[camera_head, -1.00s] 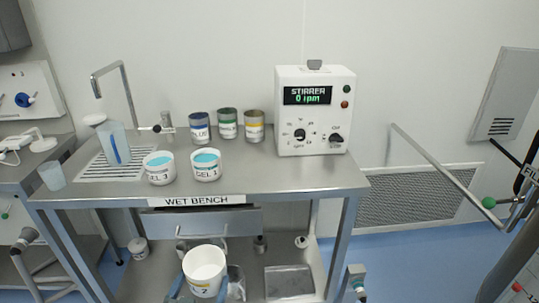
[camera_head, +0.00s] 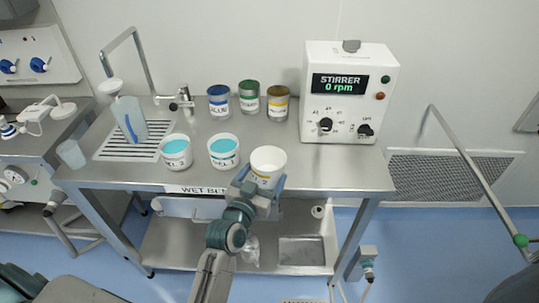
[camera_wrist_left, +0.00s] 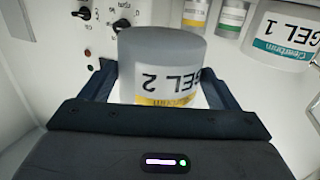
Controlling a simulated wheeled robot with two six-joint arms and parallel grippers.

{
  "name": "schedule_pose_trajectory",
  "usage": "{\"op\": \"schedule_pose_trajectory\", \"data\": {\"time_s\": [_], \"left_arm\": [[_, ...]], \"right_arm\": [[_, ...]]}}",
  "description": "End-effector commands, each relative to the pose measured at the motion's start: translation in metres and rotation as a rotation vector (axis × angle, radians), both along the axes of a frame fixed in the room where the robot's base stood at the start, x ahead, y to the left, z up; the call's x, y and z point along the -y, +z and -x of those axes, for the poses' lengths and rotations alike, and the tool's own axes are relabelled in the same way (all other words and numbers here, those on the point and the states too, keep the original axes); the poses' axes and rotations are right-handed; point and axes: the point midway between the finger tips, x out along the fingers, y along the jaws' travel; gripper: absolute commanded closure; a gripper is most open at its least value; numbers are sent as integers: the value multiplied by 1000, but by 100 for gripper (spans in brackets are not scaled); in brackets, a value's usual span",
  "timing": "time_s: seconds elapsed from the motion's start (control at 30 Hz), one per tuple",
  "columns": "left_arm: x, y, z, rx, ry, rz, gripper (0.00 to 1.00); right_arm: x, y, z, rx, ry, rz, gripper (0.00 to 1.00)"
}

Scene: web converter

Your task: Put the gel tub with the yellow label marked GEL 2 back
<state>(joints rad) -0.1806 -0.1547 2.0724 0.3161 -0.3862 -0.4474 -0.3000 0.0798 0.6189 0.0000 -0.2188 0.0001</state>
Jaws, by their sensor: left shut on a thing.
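The white GEL 2 tub (camera_head: 268,162) with the yellow label is held in my left gripper (camera_head: 260,184), over the front edge of the bench, right of the GEL 1 tub. In the left wrist view the GEL 2 tub (camera_wrist_left: 160,68) sits between the two fingers, its label upside down in the picture. Whether its base touches the bench top is hidden. The GEL 1 tub (camera_head: 223,152) and the GEL 3 tub (camera_head: 175,153), both with blue gel, stand on the wet bench (camera_head: 330,172). My right gripper is not in view.
Blue, green and yellow labelled tins (camera_head: 249,98) stand behind the tubs. The stirrer box (camera_head: 348,92), reading 0 rpm, stands at the right. A jug (camera_head: 130,120) stands on the drain grid at the left. Bare bench lies between the GEL 2 tub and the stirrer.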

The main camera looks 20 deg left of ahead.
Motion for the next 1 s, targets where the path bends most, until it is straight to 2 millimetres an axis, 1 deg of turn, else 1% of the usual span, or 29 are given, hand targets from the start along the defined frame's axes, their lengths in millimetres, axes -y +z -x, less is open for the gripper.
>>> {"op": "schedule_pose_trajectory", "data": {"time_s": [0.03, 0.2, 0.3, 0.4, 0.5, 0.63, 0.9, 1.0], "left_arm": [[-3, 0, -16, 2, -1, -4, 52], [-12, -6, -60, 3, 0, -4, 52], [-16, -9, -83, 3, 0, -2, 52], [-20, -11, -99, 2, 0, -2, 52], [-21, -12, -108, 1, 1, 0, 52], [-22, -14, -111, 1, 1, 0, 52], [-22, -45, -110, 0, 1, 0, 52], [-22, -48, -110, 0, 2, 0, 52]], "right_arm": [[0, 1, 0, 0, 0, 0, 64], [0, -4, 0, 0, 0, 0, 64], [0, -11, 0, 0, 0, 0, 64], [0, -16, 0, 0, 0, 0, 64], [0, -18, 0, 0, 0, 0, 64], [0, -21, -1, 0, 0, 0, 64], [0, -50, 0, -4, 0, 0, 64], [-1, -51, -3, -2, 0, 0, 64]]}}
